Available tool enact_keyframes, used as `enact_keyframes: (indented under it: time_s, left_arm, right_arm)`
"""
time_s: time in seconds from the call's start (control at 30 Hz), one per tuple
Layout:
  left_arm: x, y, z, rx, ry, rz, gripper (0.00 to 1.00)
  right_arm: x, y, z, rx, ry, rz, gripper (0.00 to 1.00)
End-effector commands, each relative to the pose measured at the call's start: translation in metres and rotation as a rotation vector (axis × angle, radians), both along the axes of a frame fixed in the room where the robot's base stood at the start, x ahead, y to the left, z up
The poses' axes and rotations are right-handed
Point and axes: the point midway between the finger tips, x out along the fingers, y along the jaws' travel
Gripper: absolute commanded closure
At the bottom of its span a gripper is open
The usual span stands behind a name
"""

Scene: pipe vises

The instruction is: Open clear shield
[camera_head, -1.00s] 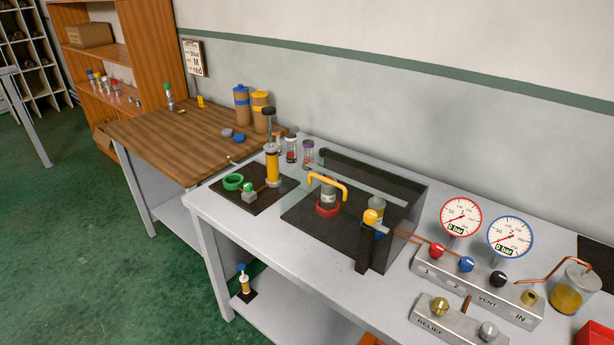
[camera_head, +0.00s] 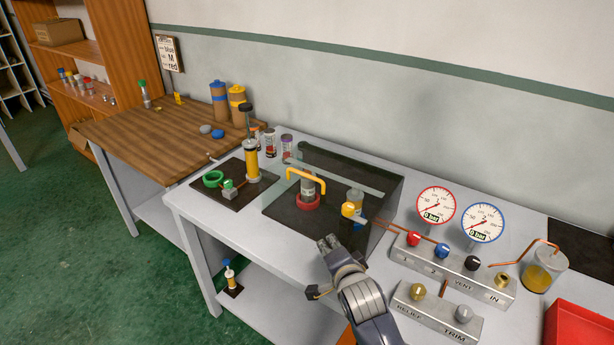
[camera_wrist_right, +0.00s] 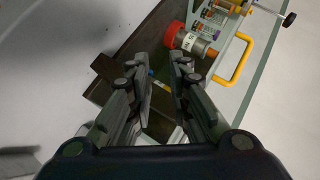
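The clear shield (camera_head: 385,222) stands over a black base plate on the grey bench; it looks lowered, though its transparent panels are hard to make out. Its yellow handle (camera_head: 306,176) is at the front and also shows at the upper right of the right wrist view (camera_wrist_right: 240,62). A grey cylinder in a red ring (camera_head: 306,200) shows through the shield. My right gripper (camera_head: 328,244) is in front of the base plate, below and right of the handle and apart from it. In the right wrist view its fingers (camera_wrist_right: 162,66) are spread and empty. My left gripper is not in view.
A yellow-capped valve (camera_head: 350,210) is right of the handle. A valve block (camera_head: 455,268) with two gauges and a relief block (camera_head: 437,312) are right of my arm. A yellow pump (camera_head: 251,160) stands left. A red tray (camera_head: 580,330) is at lower right.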

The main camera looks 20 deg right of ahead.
Motion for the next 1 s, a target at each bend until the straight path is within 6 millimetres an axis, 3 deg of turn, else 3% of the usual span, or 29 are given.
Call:
enact_keyframes:
  time_s: [0.03, 0.2, 0.4, 0.67, 1.0]
  left_arm:
    - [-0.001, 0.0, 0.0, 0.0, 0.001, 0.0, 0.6]
    - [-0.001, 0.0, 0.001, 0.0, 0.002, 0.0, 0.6]
    - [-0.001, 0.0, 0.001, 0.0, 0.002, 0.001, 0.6]
    - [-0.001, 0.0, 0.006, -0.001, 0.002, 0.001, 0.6]
    - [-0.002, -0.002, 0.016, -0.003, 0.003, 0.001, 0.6]
  right_arm:
    - [0.021, 0.001, 0.017, 0.077, -0.071, -0.039, 0.82]
    - [0.067, 0.005, 0.063, 0.322, -0.263, -0.122, 0.82]
    - [0.091, 0.008, 0.091, 0.485, -0.373, -0.15, 0.82]
    - [0.11, 0.007, 0.094, 0.505, -0.386, -0.152, 0.82]
    - [0.159, 0.001, 0.088, 0.503, -0.386, -0.152, 0.82]
